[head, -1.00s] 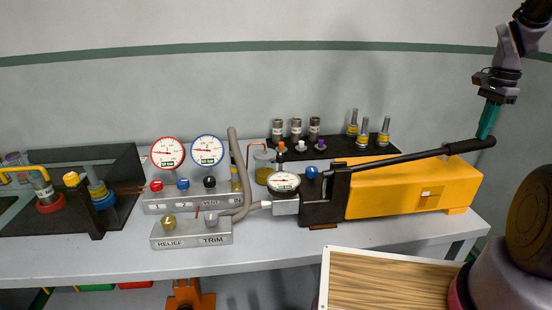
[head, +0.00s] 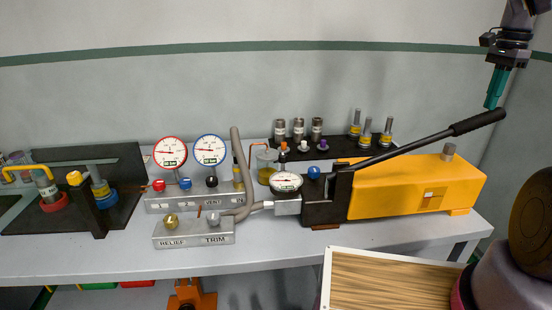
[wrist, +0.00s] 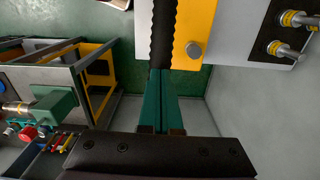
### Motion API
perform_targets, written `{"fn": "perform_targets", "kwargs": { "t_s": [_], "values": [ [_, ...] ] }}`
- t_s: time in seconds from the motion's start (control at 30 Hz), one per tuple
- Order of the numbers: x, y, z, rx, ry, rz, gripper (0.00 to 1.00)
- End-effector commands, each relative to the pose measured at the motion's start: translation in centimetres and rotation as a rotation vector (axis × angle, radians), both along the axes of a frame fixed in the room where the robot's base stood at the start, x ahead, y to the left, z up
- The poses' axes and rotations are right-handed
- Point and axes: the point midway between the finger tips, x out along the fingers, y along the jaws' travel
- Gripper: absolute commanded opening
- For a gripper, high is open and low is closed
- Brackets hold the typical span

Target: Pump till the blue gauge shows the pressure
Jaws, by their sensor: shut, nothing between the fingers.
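The blue-rimmed gauge (head: 209,150) stands on the manifold beside the red-rimmed gauge (head: 171,153). Its needle points left; its small readout is too small to read. The yellow hand pump (head: 415,190) has a long black lever (head: 425,143) slanting up to the right, with a thick black grip (head: 480,122). My teal gripper (head: 490,104) points down just above the grip, shut and empty. In the wrist view its fingers (wrist: 161,72) end at the ribbed grip (wrist: 163,35); I cannot tell whether they touch.
A white-faced gauge (head: 286,182) sits on the pump's block. The RELIEF knob (head: 171,221) and TRIM knob (head: 214,218) are in front of the manifold. Fittings stand on a black tray (head: 310,152) behind the pump. A wooden-topped board (head: 390,285) is in front.

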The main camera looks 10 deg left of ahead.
Motion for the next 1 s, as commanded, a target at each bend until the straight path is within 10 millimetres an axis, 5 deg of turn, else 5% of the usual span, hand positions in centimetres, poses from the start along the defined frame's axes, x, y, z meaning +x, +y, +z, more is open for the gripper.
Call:
{"fn": "perform_targets", "kwargs": {
  "t_s": [0.47, 1.0],
  "values": [
    [0.0, -0.1, -0.3, 0.001, 0.0, 0.0, 0.0],
    [0.4, -1.2, -5.0, 0.001, 0.003, 0.0, 0.0]
  ]
}}
